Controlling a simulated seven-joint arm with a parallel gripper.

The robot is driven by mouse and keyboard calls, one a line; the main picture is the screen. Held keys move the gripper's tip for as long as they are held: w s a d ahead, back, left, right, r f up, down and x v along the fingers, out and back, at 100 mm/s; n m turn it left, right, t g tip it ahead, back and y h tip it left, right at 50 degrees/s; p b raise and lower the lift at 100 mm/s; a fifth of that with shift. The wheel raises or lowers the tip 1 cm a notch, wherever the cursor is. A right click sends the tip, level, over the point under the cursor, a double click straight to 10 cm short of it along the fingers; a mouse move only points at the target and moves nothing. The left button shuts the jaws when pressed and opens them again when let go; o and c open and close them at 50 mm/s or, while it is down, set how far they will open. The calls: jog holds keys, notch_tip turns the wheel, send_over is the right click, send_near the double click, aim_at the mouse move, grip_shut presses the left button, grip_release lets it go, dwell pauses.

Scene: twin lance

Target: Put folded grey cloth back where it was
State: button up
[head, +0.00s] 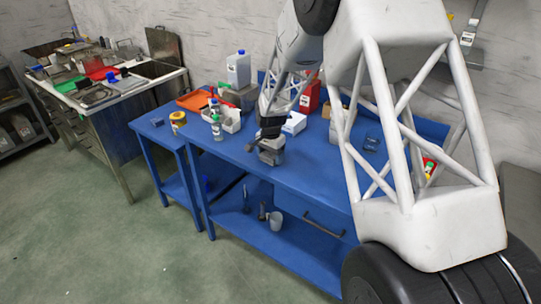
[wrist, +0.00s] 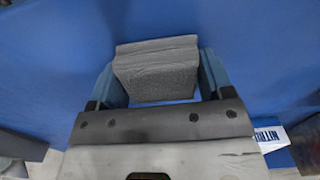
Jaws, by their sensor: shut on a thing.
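The folded grey cloth (wrist: 155,72) is between the two fingers of my gripper (wrist: 157,85) in the wrist view. My gripper is shut on it, with a finger against each side. In the head view my gripper (head: 268,150) is over the front part of the blue workbench (head: 235,165), and the cloth (head: 270,157) shows as a small grey block below it. I cannot tell whether the cloth touches the bench top or is held just above it.
A white box (head: 294,123) stands right behind my gripper; a printed box also shows in the wrist view (wrist: 270,136). To the left are a clear bottle (head: 217,128), a white bin (head: 231,119) and a yellow roll (head: 178,118). The bench top left of my gripper is clear.

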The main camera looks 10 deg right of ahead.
aim_at(271, 154)
jog(key=shift+f, duration=0.1)
jog(key=o, duration=0.9)
notch_tip(271, 154, up, 12)
dwell(0.6)
jog(key=shift+r, duration=0.2)
dwell(0.3)
